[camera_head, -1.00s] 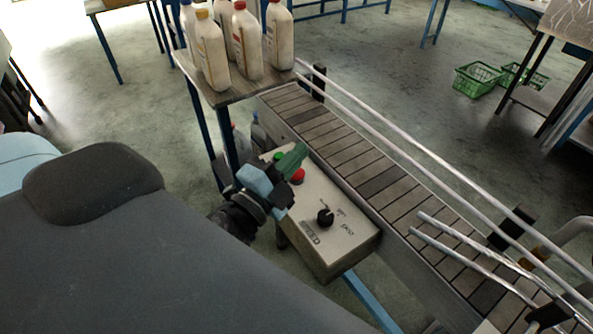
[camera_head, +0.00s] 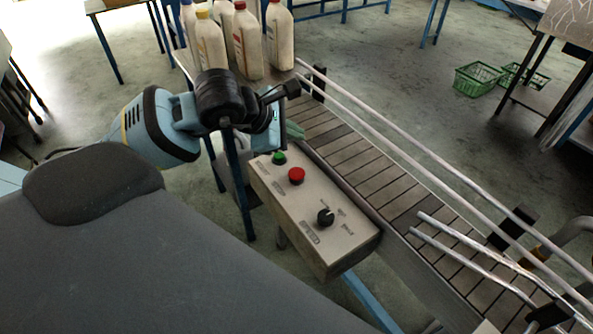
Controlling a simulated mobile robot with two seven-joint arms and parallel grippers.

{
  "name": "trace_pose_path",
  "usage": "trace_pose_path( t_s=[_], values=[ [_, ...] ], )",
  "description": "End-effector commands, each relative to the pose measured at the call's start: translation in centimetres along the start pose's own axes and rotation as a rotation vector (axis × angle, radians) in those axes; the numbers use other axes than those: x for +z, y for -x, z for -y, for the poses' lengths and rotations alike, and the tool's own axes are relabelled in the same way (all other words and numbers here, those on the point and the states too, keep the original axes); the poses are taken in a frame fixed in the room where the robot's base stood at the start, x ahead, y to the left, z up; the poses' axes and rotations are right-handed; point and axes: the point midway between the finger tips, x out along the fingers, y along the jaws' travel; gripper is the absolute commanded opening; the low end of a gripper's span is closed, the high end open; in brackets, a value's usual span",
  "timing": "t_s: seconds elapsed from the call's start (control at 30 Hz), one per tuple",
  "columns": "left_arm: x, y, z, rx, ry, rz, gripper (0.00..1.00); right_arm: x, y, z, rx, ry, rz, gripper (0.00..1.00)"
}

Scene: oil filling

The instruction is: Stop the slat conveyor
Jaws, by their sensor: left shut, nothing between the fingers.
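The control box (camera_head: 330,246) has a pale top with a green button (camera_head: 279,158), a red button (camera_head: 297,175) and a black speed knob (camera_head: 325,217). It stands beside the slat conveyor (camera_head: 365,170), whose slats run from the bottle table down to the lower right. My left gripper (camera_head: 292,133) is shut and empty, just above and beyond the green button, near the conveyor's edge. It is apart from the red button, which is in full view. My right gripper is not in view.
Several white bottles (camera_head: 247,45) stand on a small table at the conveyor's upper end. Metal guide rails (camera_head: 420,150) run along the conveyor. Green baskets (camera_head: 477,79) lie on the floor at the upper right.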

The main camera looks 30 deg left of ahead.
Motion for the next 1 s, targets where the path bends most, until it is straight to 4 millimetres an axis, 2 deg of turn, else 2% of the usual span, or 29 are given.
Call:
trace_pose_path(
  t_s=[0.1, 0.57, 1.0],
  values=[
    [-0.5, 0.2, -0.6, 0.017, -0.011, -0.027, 0.00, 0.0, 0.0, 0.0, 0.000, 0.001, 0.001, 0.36],
    [-0.7, -0.2, -0.2, 0.013, -0.009, -0.026, 0.00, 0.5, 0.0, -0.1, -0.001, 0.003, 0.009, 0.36],
    [-3.2, -3.5, 2.2, 0.007, -0.007, -0.029, 0.00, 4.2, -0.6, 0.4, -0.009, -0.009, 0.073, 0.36]
  ],
)
